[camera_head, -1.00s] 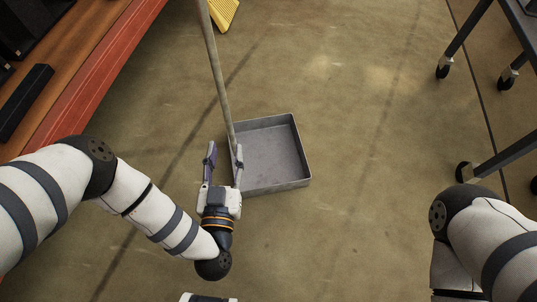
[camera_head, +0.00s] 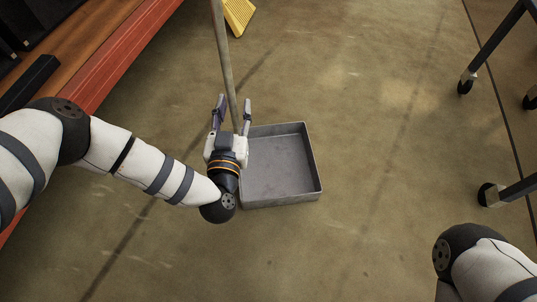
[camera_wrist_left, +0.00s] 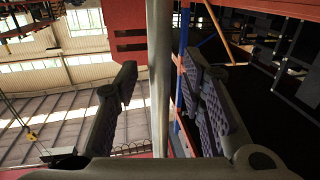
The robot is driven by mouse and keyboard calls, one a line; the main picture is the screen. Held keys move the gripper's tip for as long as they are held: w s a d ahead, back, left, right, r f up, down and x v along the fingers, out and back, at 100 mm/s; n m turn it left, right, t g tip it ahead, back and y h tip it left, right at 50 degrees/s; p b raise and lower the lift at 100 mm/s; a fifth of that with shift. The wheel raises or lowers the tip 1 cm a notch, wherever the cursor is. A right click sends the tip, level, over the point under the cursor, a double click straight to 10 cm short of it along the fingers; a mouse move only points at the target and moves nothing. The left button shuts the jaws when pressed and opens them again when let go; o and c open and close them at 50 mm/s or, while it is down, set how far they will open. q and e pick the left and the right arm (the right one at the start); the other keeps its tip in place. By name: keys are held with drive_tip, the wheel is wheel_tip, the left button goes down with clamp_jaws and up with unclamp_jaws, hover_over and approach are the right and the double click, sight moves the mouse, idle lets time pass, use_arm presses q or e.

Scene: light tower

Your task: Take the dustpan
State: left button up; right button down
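The dustpan is a grey square metal tray (camera_head: 280,165) on the floor, with a long upright pole handle (camera_head: 225,60) rising from its left side. My left gripper (camera_head: 232,108) is open, its two fingers on either side of the pole in the head view. In the left wrist view the pole (camera_wrist_left: 160,75) runs upright between the two spread finger pads (camera_wrist_left: 160,105), with a gap on each side. My left gripper hides the tray's left edge and the lower end of the pole. My right arm shows at the lower right, but its gripper is out of view.
A yellow ridged object (camera_head: 239,14) lies on the floor beyond the dustpan. A red-edged wooden bench (camera_head: 120,50) runs along the upper left. A wheeled dark frame (camera_head: 495,45) stands at the right. The floor (camera_head: 370,190) between is clear.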

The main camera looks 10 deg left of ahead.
use_arm(q)
clamp_jaws()
